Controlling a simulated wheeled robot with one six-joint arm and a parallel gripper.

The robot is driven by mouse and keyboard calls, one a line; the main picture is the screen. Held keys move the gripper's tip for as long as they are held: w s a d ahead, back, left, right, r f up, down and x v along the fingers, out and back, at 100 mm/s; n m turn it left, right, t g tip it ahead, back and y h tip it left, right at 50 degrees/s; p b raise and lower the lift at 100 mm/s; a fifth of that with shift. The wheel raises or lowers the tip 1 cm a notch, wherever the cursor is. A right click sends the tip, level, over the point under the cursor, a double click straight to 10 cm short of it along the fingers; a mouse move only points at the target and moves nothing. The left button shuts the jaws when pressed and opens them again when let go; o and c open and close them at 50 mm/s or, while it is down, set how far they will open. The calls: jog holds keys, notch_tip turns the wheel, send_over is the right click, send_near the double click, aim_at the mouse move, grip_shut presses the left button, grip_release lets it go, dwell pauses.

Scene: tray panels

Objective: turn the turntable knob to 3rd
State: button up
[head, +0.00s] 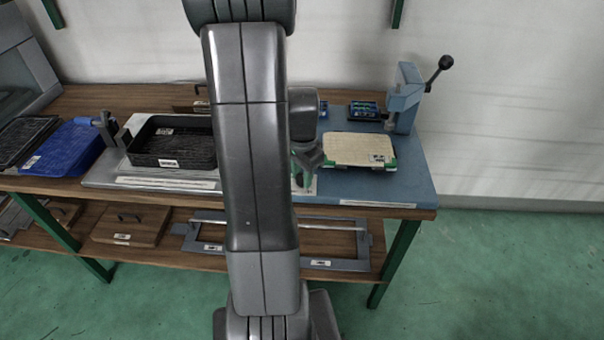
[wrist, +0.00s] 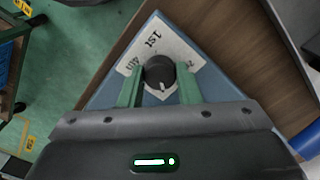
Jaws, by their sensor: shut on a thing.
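The turntable knob (wrist: 160,72) is round and dark, on a white label plate (wrist: 180,47) at the corner of a blue-grey base. The plate reads "1st" at the top, "4th" at the left and part of a "2" at the right. A small white mark on the knob faces the bottom of the wrist picture; any label there is hidden. My gripper (wrist: 160,78) has its green fingers on either side of the knob, shut on it. In the head view my gripper (head: 306,176) is at the base's front left corner, with the knob hidden.
The blue base (head: 385,185) carries a pale panel (head: 360,148) and a press with a black-knobbed lever (head: 405,98). A black tray (head: 172,145) and a blue tray (head: 67,148) stand to the left. A shelf below holds frames and a board.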

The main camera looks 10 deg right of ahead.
aim_at(302, 177)
jog(key=shift+w, duration=0.1)
dwell(0.3)
jog(key=o, duration=1)
jog(key=shift+c, duration=0.2)
notch_tip(302, 177, up, 14)
jog(key=p, duration=0.1)
jog(key=shift+f, duration=0.2)
notch_tip(302, 177, down, 14)
jog(key=shift+r+b, duration=0.15)
jog(key=shift+b, duration=0.35)
